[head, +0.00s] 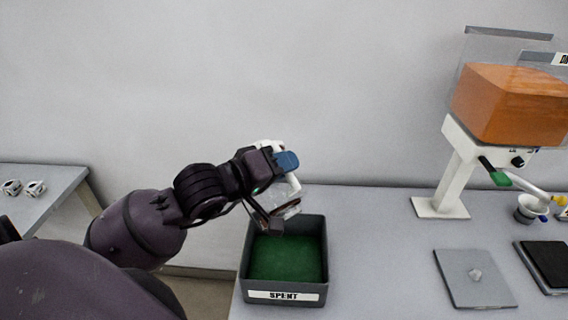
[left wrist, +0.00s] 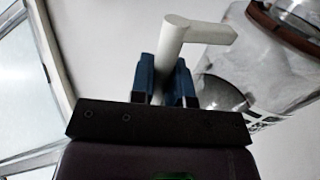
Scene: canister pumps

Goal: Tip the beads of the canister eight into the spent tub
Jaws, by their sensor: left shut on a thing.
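My left gripper (head: 284,166) is over the back of the spent tub (head: 286,296), a dark grey box labelled SPENT with green inside. It is shut on the white handle (left wrist: 177,50) of a clear canister, which shows in the left wrist view (left wrist: 279,65) with a brown rim. In the head view the canister (head: 284,207) is partly hidden behind the gripper and hangs tilted above the tub's back part. I cannot read its number or tell whether beads are inside. My right gripper is not in view.
A pump stand with an orange block (head: 511,104) stands at the right. A small white cup (head: 530,207) is near the right edge. Two small white pieces (head: 23,188) sit on the left table.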

